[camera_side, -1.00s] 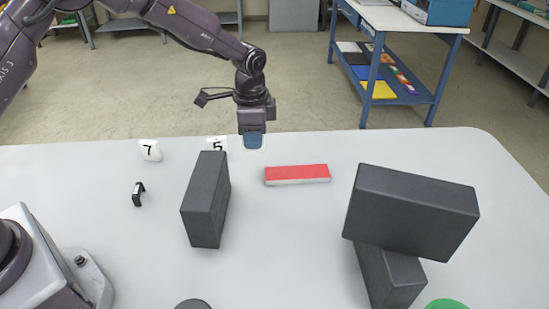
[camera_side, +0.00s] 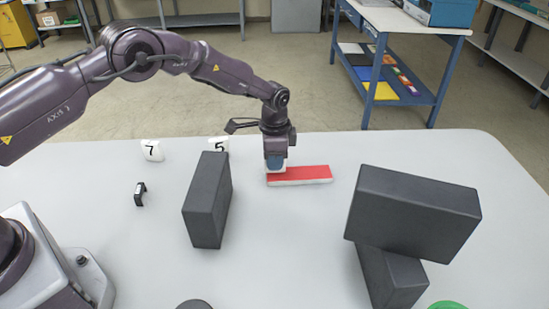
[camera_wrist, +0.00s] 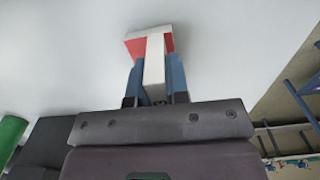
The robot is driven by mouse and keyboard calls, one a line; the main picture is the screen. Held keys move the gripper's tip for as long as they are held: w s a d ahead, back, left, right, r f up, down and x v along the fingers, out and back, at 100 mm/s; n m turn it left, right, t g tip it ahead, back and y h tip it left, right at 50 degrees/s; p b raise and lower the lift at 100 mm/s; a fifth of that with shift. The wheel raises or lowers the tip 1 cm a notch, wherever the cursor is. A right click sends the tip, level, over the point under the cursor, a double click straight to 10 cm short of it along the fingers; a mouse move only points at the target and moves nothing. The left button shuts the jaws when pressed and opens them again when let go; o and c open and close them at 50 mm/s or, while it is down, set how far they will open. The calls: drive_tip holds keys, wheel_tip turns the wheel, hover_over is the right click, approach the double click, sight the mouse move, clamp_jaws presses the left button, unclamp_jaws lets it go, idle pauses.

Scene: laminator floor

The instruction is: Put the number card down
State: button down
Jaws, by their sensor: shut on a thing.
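My gripper (camera_side: 276,166) is shut on a white number card, which shows as a pale strip between the blue fingers in the wrist view (camera_wrist: 154,68). I see the card nearly edge-on, so its number cannot be read. In the side view the fingers hide most of it. The gripper points down at the left end of a red-topped block with white sides (camera_side: 303,175). In the wrist view the block (camera_wrist: 136,46) lies just beyond the card; I cannot tell whether they touch.
A tall dark block (camera_side: 206,200) stands left of my gripper, partly before card 5. At right, one dark block (camera_side: 414,212) rests on another (camera_side: 388,275). A small black bracket (camera_side: 139,194) lies at left. The grey table (camera_side: 290,240) is clear at front centre.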

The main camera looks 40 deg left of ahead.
drive_tip(key=shift+f, duration=0.15)
drive_tip(key=c, duration=1.1)
unclamp_jaws()
wheel_tip(320, 180, up, 12)
drive_tip(key=shift+r, duration=0.25)
